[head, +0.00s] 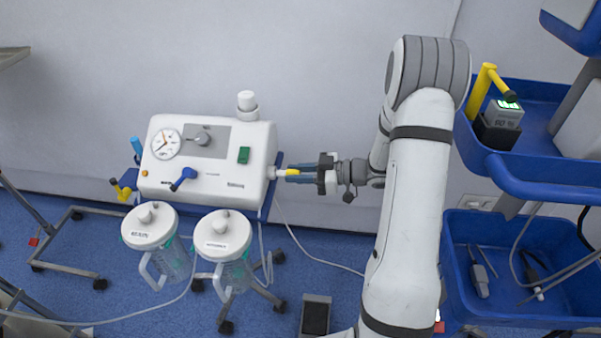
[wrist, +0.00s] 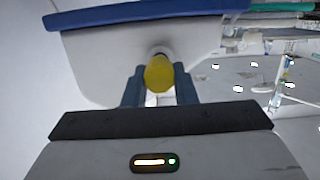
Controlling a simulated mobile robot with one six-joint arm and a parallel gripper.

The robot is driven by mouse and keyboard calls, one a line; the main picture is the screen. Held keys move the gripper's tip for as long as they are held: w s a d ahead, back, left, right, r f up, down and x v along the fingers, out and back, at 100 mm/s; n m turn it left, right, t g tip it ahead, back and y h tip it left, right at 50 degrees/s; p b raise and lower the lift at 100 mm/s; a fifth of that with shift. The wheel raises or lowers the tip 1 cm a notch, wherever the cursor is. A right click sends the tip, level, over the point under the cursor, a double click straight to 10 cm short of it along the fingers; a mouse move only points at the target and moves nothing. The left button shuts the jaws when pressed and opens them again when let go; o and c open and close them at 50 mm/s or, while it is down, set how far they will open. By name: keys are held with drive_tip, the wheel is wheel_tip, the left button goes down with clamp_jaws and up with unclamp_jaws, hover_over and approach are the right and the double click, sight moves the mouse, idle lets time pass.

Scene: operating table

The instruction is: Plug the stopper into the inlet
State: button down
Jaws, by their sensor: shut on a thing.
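The yellow stopper (head: 292,172) is between the blue fingers of my gripper (head: 300,173), at the right side of the white suction machine (head: 230,185). In the wrist view the yellow stopper (wrist: 159,73) sits between the fingertips of my gripper (wrist: 160,90), which are shut on it. The white inlet (head: 271,173) sticks out of the machine's right side, in line with the stopper. In the wrist view the inlet (wrist: 159,50) shows just behind the stopper, partly hidden by it. I cannot tell whether the two touch.
Two lidded jars (head: 150,226) (head: 222,236) hang at the machine's front. A tube (head: 310,256) runs down from its right side. Blue shelves (head: 520,172) stand at the right, with a yellow handled piece (head: 482,90) on top. A foot pedal (head: 315,316) lies on the floor.

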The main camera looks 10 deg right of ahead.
drive_tip(key=shift+x, duration=0.8)
drive_tip(key=c, duration=1.1)
unclamp_jaws()
drive_tip(key=shift+r, duration=0.1)
drive_tip(key=shift+d, duration=0.1)
drive_tip(key=p+v, duration=0.1)
drive_tip(key=v, duration=0.6)
drive_tip(key=shift+s+d, duration=0.2)
drive_tip(key=shift+d, duration=0.1)
drive_tip(key=shift+r+p, duration=0.1)
drive_tip(key=shift+p, duration=0.2)
